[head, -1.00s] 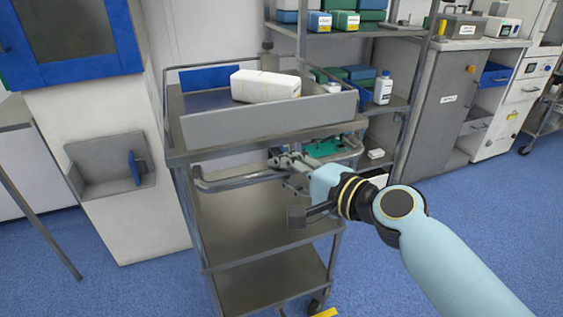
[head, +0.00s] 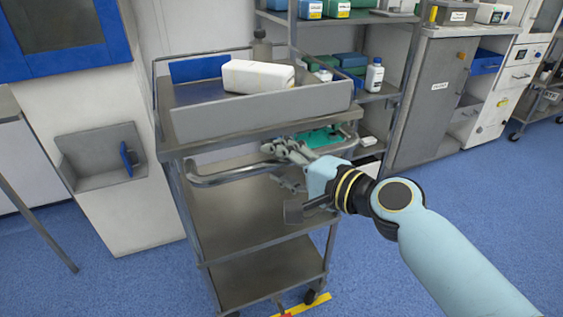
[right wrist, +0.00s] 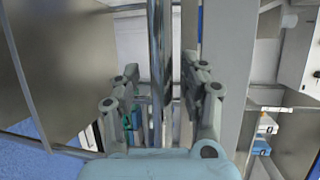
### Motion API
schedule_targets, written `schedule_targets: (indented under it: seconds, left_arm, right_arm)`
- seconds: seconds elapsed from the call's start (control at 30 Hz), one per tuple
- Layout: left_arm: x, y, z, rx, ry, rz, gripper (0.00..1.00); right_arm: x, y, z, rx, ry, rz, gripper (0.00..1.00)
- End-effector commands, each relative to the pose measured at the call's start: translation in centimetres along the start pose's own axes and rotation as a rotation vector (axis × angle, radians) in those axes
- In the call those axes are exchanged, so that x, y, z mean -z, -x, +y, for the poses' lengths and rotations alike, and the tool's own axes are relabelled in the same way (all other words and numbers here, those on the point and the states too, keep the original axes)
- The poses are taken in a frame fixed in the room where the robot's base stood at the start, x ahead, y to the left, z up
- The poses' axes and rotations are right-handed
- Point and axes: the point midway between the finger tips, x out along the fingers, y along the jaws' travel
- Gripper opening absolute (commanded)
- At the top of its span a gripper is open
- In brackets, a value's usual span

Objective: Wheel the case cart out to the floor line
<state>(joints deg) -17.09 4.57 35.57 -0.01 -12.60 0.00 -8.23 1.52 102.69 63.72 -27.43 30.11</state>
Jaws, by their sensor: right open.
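The case cart (head: 258,210) is a grey steel trolley with shelves, standing upright in the middle of the head view. Its tubular push handle (head: 220,177) faces me. My right gripper (head: 287,167) is open at the handle, with fingers above and below the bar. In the right wrist view, the handle bar (right wrist: 158,45) runs between the spread fingers, apart from the right-hand one. A yellow floor line (head: 312,304) with a red piece shows beside the cart's front right wheel, partly hidden by the cart. My left gripper is out of view.
A white package (head: 258,76) lies in the cart's top tray. A cabinet with a wall tray (head: 100,158) stands close on the left. Shelving with a white bottle (head: 374,75) and boxes stands behind right. Blue floor (head: 490,210) is open at right.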

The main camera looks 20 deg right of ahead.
Motion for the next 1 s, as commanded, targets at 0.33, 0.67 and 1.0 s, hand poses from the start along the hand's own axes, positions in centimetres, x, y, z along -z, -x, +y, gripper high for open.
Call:
schedule_targets:
  seconds: [0.33, 0.67, 1.0]
  left_arm:
    - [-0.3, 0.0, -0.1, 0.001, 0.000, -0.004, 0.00]
    - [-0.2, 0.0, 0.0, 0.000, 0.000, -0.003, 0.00]
    - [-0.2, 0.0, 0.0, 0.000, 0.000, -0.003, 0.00]
  right_arm:
    - [0.0, 2.6, 0.1, -0.002, 0.001, 0.000, 0.44]
    - [0.0, 9.7, 0.1, -0.003, 0.002, -0.001, 0.44]
    - [0.0, 12.1, 0.0, 0.000, -0.001, 0.001, 0.44]
